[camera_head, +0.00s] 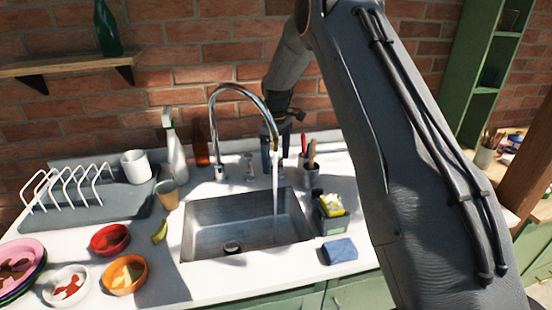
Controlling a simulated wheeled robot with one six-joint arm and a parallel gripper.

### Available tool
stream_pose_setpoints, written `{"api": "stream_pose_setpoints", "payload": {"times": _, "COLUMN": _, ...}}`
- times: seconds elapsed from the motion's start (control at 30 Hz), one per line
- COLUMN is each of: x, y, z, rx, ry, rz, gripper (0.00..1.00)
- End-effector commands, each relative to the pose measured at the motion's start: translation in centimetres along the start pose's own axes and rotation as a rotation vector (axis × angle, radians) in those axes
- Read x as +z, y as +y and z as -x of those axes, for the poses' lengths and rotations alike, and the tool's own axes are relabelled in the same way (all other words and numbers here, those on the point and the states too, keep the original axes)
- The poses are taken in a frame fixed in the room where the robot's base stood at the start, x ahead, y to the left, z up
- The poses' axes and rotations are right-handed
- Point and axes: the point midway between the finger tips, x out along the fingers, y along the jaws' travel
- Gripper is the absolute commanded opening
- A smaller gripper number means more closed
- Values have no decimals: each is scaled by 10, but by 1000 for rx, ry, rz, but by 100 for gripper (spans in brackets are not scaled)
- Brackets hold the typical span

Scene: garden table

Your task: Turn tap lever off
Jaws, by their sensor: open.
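A chrome gooseneck tap (213,128) stands behind the sink. Water (275,185) runs from its spout into the steel basin (212,240). A small upright chrome part (249,165) to the right of the tap's base looks like the tap lever. My gripper (275,156) points down behind the spout and the water, just right of that lever. It is open, and its fingers are partly hidden by the spout and stream. I cannot tell whether it touches anything.
A utensil holder (311,176) stands close right of my gripper. A sponge caddy (331,210) and blue sponge (340,251) lie right of the basin. A spray bottle (176,155), amber bottle (201,150) and dish rack (75,205) stand left. Bowls (110,238) fill the front left.

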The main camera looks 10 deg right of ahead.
Motion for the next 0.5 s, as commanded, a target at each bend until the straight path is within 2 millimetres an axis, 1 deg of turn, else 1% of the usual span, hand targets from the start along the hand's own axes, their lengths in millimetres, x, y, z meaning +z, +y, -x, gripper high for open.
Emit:
{"api": "stream_pose_setpoints", "payload": {"times": 0.17, "x": 0, "y": 0, "z": -9, "rx": 0, "ry": 0, "rz": 0, "gripper": 84}}
{"api": "stream_pose_setpoints", "payload": {"times": 0.4, "x": 0, "y": 0, "z": -10, "rx": 0, "ry": 0, "rz": 0, "gripper": 84}}
{"api": "stream_pose_setpoints", "payload": {"times": 0.47, "x": 0, "y": 0, "z": -10, "rx": 0, "ry": 0, "rz": 0, "gripper": 74}}
{"api": "stream_pose_setpoints", "payload": {"times": 0.5, "x": 0, "y": 0, "z": -10, "rx": 0, "ry": 0, "rz": 0, "gripper": 68}}
